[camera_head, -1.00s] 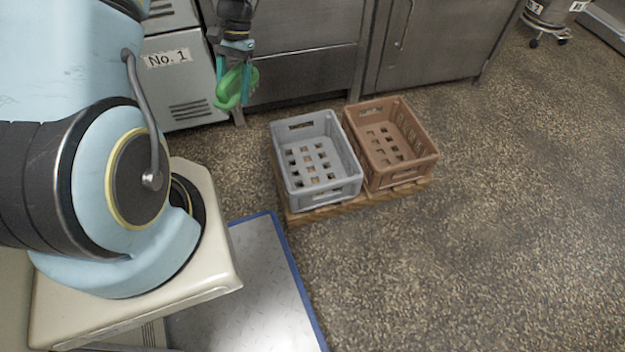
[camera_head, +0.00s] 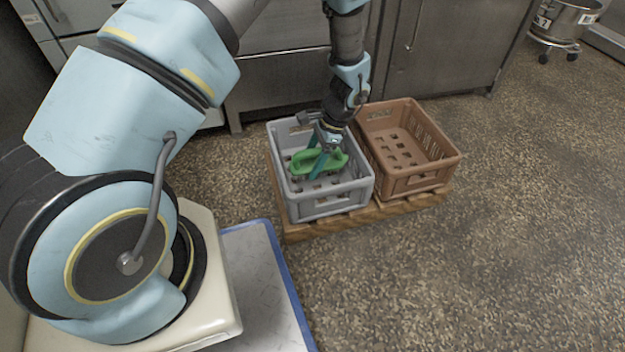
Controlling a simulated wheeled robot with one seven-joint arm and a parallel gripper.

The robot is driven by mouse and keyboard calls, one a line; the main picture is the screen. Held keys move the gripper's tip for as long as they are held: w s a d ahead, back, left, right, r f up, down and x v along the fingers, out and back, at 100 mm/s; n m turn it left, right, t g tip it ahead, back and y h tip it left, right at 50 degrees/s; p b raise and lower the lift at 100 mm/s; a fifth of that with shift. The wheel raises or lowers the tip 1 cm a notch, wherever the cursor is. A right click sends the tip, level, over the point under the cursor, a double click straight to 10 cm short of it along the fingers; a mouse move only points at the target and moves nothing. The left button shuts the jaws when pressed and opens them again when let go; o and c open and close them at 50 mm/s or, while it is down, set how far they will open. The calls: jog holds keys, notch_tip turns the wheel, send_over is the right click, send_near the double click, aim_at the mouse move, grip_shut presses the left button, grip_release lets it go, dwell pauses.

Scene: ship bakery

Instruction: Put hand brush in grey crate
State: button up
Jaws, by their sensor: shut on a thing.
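The green hand brush (camera_head: 335,160) is held in my gripper (camera_head: 318,166), which points down and is shut on it. In the picture the brush overlaps the inside of the grey crate (camera_head: 331,208). I cannot tell whether it touches the crate floor. The grey crate is open-topped with slots in its floor, and stands on a wooden pallet. Part of its back rim is hidden behind my gripper and wrist.
A brown crate (camera_head: 424,180) stands close to the right of the grey one on the same wooden pallet (camera_head: 395,208). Steel cabinets (camera_head: 440,45) stand behind. The speckled floor (camera_head: 480,270) at right and front is clear. A wheeled steel pot (camera_head: 564,22) is at far right.

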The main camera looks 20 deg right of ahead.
jog(key=shift+f+b, duration=1.2)
jog(key=shift+f, duration=1.5)
jog(key=shift+f, duration=0.15)
jog(key=o, duration=1.4)
jog(key=shift+o, duration=0.2)
